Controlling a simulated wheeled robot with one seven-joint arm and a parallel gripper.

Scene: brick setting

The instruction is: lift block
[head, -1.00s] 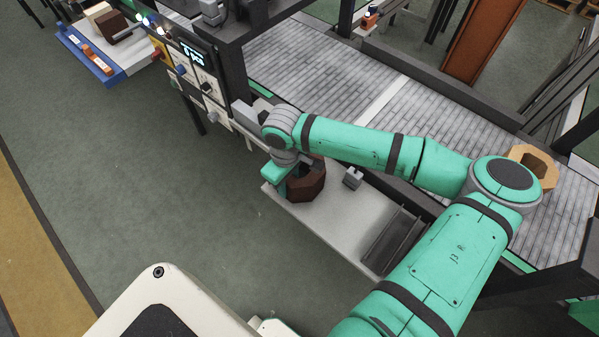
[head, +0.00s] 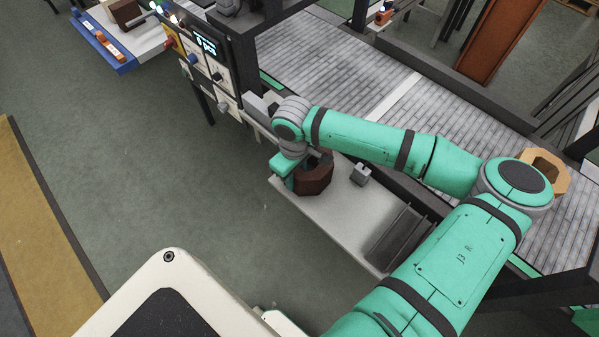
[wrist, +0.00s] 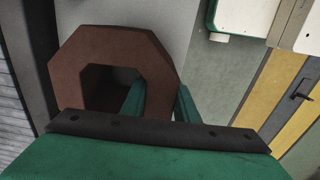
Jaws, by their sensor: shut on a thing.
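The block is a dark brown octagonal ring with a hole through it; it shows in the head view (head: 314,180) at the left end of a light grey shelf (head: 340,215). In the wrist view the block (wrist: 110,50) fills the upper left. My gripper (wrist: 162,105) is shut on the block's wall, with one green finger inside the hole and the other outside it. In the head view my gripper (head: 289,172) is partly hidden by my wrist. I cannot tell whether the block touches the shelf.
A small grey block-like part (head: 360,174) sits on the shelf to the right of the block. A dark slotted tray (head: 397,238) is at the shelf's right end. A conveyor (head: 330,60) runs behind. A control panel (head: 205,65) stands at upper left. A tan octagonal ring (head: 560,180) is at far right.

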